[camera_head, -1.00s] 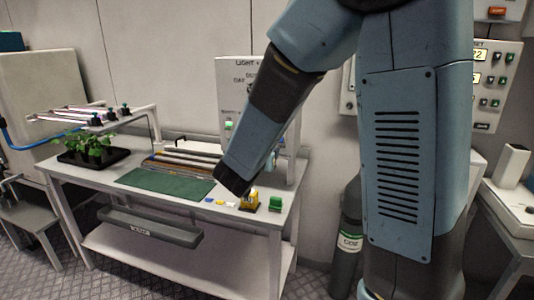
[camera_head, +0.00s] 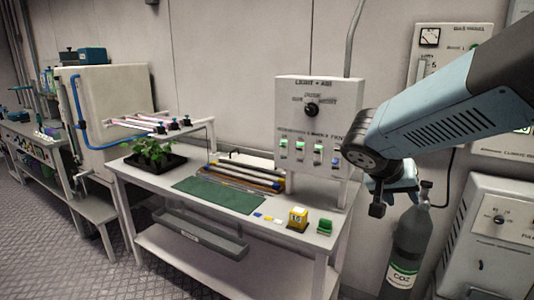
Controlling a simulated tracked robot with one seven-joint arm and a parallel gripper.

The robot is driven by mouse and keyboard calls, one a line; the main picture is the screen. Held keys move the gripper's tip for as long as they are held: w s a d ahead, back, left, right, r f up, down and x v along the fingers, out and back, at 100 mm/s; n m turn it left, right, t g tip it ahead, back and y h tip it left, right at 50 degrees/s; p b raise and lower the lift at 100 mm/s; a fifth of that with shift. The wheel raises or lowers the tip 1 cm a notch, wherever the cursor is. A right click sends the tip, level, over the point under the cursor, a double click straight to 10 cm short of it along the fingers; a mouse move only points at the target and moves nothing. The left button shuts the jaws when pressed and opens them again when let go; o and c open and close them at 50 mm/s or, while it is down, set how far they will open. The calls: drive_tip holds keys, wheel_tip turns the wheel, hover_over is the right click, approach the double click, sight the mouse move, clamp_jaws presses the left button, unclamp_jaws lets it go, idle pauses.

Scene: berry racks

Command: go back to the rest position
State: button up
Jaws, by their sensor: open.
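My arm comes in from the right edge, its blue forearm pointing left and ending at a dark round joint in front of the wall. My gripper (camera_head: 398,200) hangs small below that joint, partly hidden by it. It is open, with nothing seen in it, to the right of the white table (camera_head: 262,228) and in front of the gas cylinder's top.
A control panel (camera_head: 318,105) with a knob and green switches stands at the table's back. A grey CO2 cylinder (camera_head: 407,250) stands right.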

drive_tip(key=s+a+r+n+y, duration=0.2)
drive_tip(key=s+a+y, duration=0.1)
drive_tip(key=s, duration=0.2)
drive_tip(key=s+a+r+n+t+y, duration=0.1)
drive_tip(key=s+a+n+y, duration=0.2)
drive_tip(key=s+y, duration=0.1)
drive_tip(key=shift+s+r+y, duration=0.3)
drive_tip(key=shift+s+r, duration=0.1)
drive_tip(key=shift+s, duration=0.05)
drive_tip(key=shift+a, duration=0.2)
